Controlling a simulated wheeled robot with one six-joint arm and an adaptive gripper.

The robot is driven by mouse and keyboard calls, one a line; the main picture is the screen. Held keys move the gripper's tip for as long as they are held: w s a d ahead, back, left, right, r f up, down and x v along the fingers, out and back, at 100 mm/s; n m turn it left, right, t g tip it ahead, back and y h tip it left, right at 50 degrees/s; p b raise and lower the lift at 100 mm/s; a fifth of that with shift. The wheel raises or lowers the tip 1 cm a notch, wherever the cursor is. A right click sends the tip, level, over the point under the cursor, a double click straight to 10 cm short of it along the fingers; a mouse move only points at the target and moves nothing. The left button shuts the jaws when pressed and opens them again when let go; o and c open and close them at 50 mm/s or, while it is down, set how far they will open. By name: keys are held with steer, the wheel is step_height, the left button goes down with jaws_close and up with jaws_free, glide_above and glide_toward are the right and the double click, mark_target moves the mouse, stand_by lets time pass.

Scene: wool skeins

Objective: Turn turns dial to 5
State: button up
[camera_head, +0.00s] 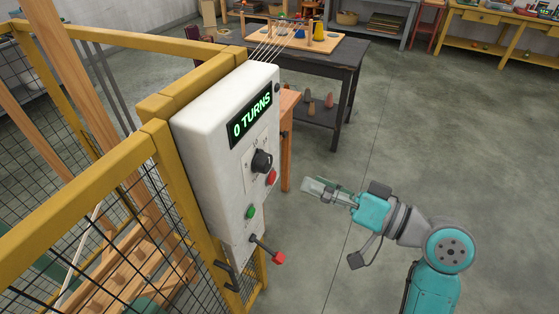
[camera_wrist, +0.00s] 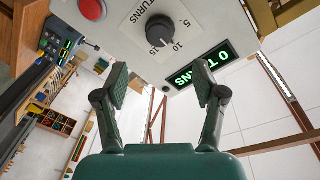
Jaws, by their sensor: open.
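The turns dial (camera_head: 262,161) is a black round knob on a pale plate on the front of a white control box (camera_head: 205,115). The box's display (camera_head: 251,118) reads "0 TURNS". In the wrist view the dial (camera_wrist: 159,30) is at the top centre, with 5, 10 and 15 printed around it; I cannot tell its exact setting. The display (camera_wrist: 201,66) appears upside down there. My gripper (camera_head: 316,189) is open and empty, to the right of the box and apart from the dial. In the wrist view its fingers (camera_wrist: 160,80) stand spread below the dial.
A red button (camera_head: 271,177) sits just below the dial, with a green button (camera_head: 251,212) and a red-knobbed lever (camera_head: 277,258) lower down. A yellow mesh fence (camera_head: 160,160) carries the box. A dark table (camera_head: 345,65) stands behind. The floor at right is clear.

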mark_target(269, 165)
steer(key=x, duration=1)
steer(key=shift+w+a, duration=0.1)
steer(key=shift+a, duration=0.1)
steer(key=c, duration=1.1)
